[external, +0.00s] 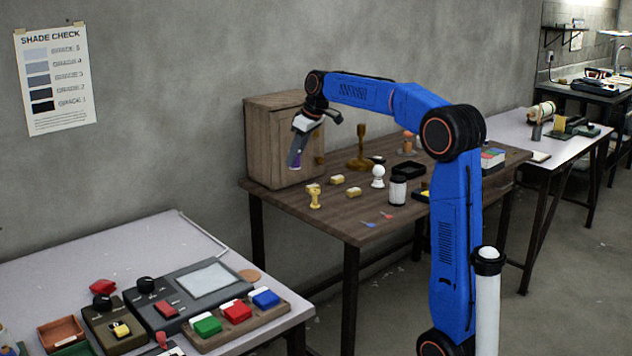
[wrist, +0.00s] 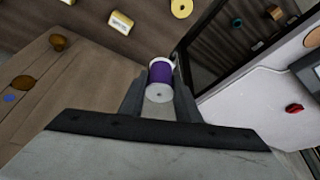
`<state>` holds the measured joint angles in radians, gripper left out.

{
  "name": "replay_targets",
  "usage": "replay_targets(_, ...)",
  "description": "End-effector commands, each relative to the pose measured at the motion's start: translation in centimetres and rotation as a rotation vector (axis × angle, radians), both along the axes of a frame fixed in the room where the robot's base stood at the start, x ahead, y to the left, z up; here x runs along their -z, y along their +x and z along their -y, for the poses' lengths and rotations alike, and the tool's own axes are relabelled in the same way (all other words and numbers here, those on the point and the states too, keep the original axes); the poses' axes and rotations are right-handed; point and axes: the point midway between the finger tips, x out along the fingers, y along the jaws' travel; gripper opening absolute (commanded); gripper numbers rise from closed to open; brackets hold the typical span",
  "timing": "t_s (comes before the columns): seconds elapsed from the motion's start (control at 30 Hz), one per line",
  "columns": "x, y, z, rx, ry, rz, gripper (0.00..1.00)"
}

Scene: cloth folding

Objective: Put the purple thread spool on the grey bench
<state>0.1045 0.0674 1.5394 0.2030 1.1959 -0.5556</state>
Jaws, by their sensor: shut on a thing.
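The purple thread spool (wrist: 160,77) with white ends is between the two fingers of my gripper (wrist: 159,86) in the wrist view. My gripper (external: 296,156) is shut on it, pointing down in the air in front of the wooden cabinet in the external view. Only a small purple patch of the spool (external: 297,159) shows there. A light grey bench (external: 185,240) stands at the front left. Its pale top also shows at the right of the wrist view (wrist: 245,115). Another light-topped bench (external: 520,128) stands at the back right.
The wooden cabinet (external: 265,125) stands on a brown table (external: 345,225) with several small objects. The front left bench carries a control box (external: 180,290), a rack of coloured blocks (external: 235,322) and a red item (external: 103,286). Its back part is mostly clear.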

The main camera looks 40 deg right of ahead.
Motion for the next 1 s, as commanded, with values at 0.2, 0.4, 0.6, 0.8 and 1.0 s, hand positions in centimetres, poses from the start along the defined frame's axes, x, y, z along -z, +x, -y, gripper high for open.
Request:
replay_targets(0.2, 0.3, -2.3, -8.2, -0.132, 0.000, 0.000, 0.06)
replay_targets(0.4, 0.7, -5.1, -14.8, -0.248, -0.001, -0.001, 0.06)
replay_targets(0.6, 1.1, -8.6, -20.9, -0.361, 0.000, 0.000, 0.06)
replay_targets(0.8, 1.5, -12.8, -26.5, -0.476, -0.001, 0.001, 0.06)
replay_targets(1.0, 2.1, -17.1, -31.0, -0.585, -0.001, 0.000, 0.06)
